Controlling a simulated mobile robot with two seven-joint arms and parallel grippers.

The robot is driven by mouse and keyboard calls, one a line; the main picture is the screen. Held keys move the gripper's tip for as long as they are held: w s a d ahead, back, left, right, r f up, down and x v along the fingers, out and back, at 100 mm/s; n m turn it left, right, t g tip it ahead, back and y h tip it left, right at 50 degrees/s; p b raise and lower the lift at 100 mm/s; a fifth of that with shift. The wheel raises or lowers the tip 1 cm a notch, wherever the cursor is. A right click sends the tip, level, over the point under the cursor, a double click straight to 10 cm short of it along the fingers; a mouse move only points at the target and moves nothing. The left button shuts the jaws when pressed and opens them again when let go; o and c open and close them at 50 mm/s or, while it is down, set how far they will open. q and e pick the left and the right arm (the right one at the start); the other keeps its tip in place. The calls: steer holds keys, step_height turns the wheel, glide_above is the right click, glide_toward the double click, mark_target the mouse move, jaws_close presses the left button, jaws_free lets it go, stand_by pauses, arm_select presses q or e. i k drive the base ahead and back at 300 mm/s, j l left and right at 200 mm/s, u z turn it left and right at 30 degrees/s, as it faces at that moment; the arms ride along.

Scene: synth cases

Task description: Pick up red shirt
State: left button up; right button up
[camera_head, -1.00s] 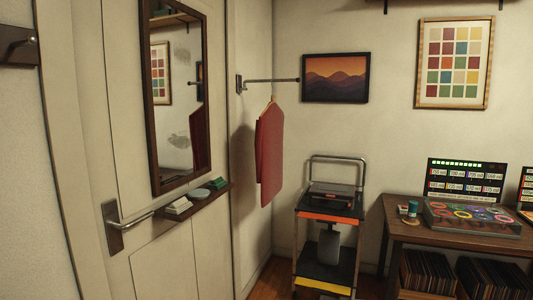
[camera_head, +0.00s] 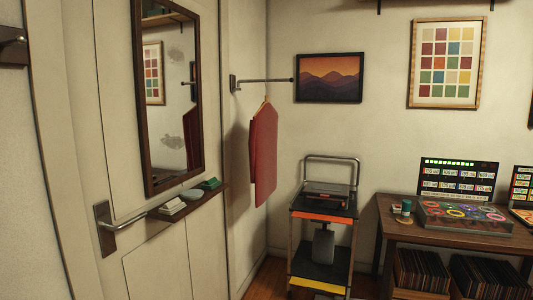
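The red shirt (camera_head: 264,155) hangs from a hanger on a metal wall rod (camera_head: 262,84) near the room corner, right of the door. It hangs flat and clear of the floor. Neither of my grippers shows in the head view.
A door (camera_head: 100,140) with a lever handle, a mirror (camera_head: 170,100) and a small shelf (camera_head: 190,204) fills the left. A black cart (camera_head: 322,214) stands right of the shirt, below it. A wooden table (camera_head: 445,231) with colourful devices is at the right. Pictures hang behind.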

mark_target(263, 128)
steer(key=u, duration=2)
steer(key=z, duration=1.9)
steer(key=i+l, duration=0.2)
steer(key=i, duration=0.25)
steer(key=i+l, duration=0.15)
steer(key=i, duration=0.3)
steer(key=i+l+z, duration=0.1)
steer(key=i, duration=0.35)
steer(key=l, duration=0.1)
